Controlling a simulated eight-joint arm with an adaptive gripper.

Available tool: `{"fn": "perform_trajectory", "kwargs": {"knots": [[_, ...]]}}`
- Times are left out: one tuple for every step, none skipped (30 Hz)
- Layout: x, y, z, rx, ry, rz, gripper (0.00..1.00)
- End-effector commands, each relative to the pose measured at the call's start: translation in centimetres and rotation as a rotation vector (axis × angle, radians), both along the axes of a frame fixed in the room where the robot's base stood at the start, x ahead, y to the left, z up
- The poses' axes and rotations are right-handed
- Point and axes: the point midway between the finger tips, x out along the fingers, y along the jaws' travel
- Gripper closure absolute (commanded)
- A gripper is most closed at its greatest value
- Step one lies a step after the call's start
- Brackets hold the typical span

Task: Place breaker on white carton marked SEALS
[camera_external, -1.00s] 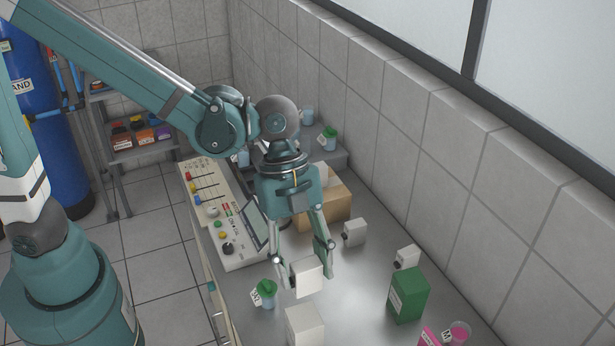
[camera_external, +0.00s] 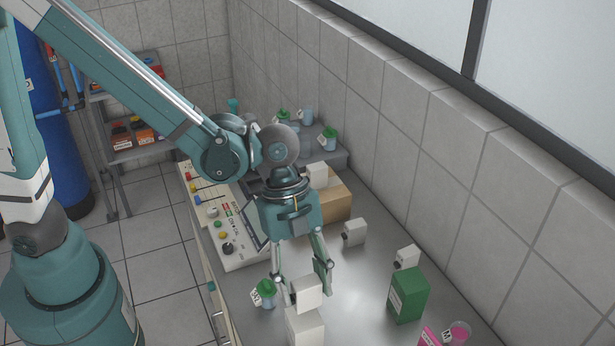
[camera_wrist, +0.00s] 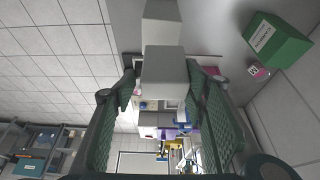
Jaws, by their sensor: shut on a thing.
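My gripper (camera_external: 300,288) is shut on a white block-shaped breaker (camera_external: 308,293), which has a dark part on its left side. In the wrist view the breaker (camera_wrist: 163,76) sits between the far ends of the two green fingers. A plain white carton (camera_external: 305,328) stands at the bottom of the external view, just below the held breaker. Their outlines overlap, and I cannot tell whether they touch. The carton (camera_wrist: 162,24) also shows beyond the breaker in the wrist view. I see no SEALS marking on its visible faces.
A green-lidded jar (camera_external: 265,293) stands close left of the gripper. A green box (camera_external: 408,295), pink items (camera_external: 458,332) and two similar white blocks (camera_external: 354,232) stand to the right. A control panel (camera_external: 226,225) and a cardboard box (camera_external: 336,203) lie behind.

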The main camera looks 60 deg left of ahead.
Motion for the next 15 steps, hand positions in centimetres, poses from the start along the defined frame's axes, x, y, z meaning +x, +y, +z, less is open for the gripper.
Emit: {"fn": "perform_trajectory", "kwargs": {"knots": [[0.0, 0.0, 0.0, 0.0, 0.0, 0.0, 0.7], [0.0, 0.0, -0.1, 0.0, 0.0, 0.0, 0.7], [0.0, 0.0, -0.2, 0.0, 0.0, 0.0, 0.7], [0.0, 0.0, -0.3, 0.0, 0.0, 0.0, 0.7], [0.0, 0.0, -0.4, 0.0, 0.0, 0.0, 0.7], [0.1, 0.0, -0.6, 0.0, 0.0, 0.0, 0.7], [0.1, 0.0, -0.8, 0.0, 0.0, 0.0, 0.7], [0.1, 0.0, -1.1, 0.0, 0.0, 0.0, 0.7], [0.0, 0.0, -1.4, 0.0, 0.0, 0.0, 0.7], [0.0, 0.0, -1.7, 0.0, 0.0, 0.0, 0.7], [0.0, 0.0, -2.0, 0.0, 0.0, 0.0, 0.7], [0.1, 0.0, -2.4, 0.0, 0.0, 0.0, 0.7], [0.1, 0.0, -2.7, 0.0, 0.0, 0.0, 0.7], [0.0, 0.0, -2.9, 0.0, 0.0, 0.0, 0.7], [0.0, 0.0, -3.2, 0.0, 0.0, 0.0, 0.7]]}}
